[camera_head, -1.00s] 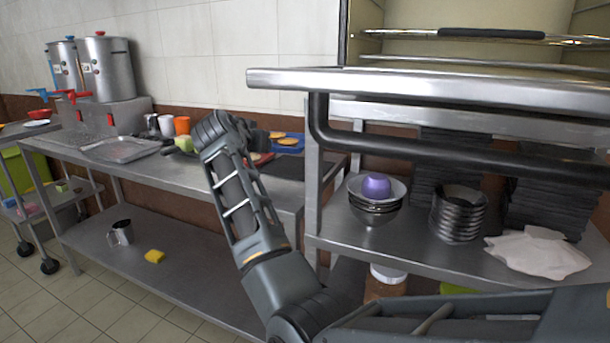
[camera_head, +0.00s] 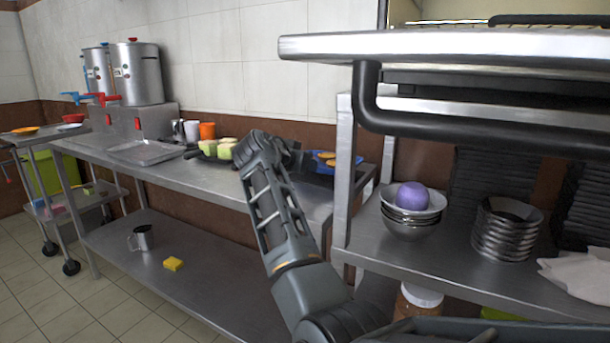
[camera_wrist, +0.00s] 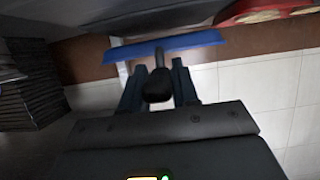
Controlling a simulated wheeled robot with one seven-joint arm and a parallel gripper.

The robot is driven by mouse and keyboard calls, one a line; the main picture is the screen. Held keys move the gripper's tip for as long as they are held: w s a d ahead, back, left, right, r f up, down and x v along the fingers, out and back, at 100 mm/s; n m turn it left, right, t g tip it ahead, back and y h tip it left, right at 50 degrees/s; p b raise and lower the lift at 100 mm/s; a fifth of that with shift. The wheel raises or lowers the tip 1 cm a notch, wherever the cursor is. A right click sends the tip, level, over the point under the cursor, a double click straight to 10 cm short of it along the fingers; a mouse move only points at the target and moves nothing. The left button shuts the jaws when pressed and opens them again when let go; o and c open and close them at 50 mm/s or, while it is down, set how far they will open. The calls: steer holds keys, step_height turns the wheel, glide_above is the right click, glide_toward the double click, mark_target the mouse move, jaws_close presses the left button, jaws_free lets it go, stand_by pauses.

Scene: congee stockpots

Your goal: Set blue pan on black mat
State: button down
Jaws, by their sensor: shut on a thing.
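The blue pan (camera_head: 331,156) shows behind my forearm over the right part of the counter, with orange-yellow round pieces in it. In the wrist view the blue pan (camera_wrist: 190,42) is edge-on, and its black handle lies between the fingers. My gripper (camera_wrist: 158,84) is shut on that handle. In the head view my gripper is hidden behind the wrist. A dark flat patch (camera_head: 318,181) just below the pan looks like the black mat. I cannot tell whether pan and patch touch.
A steel shelf (camera_head: 455,262) with bowls (camera_head: 410,215) and stacked dark rings (camera_head: 504,235) stands close on the right. A steel bar (camera_head: 450,45) crosses above it.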

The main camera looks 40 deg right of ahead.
step_height(320, 180, down, 3)
steer(key=shift+r, duration=0.2)
steer(key=c, duration=0.8)
jaws_free()
steer(key=shift+c, duration=0.2)
steer(key=shift+a, duration=0.1)
steer(key=v, duration=1.2)
steer(key=shift+p, duration=0.3)
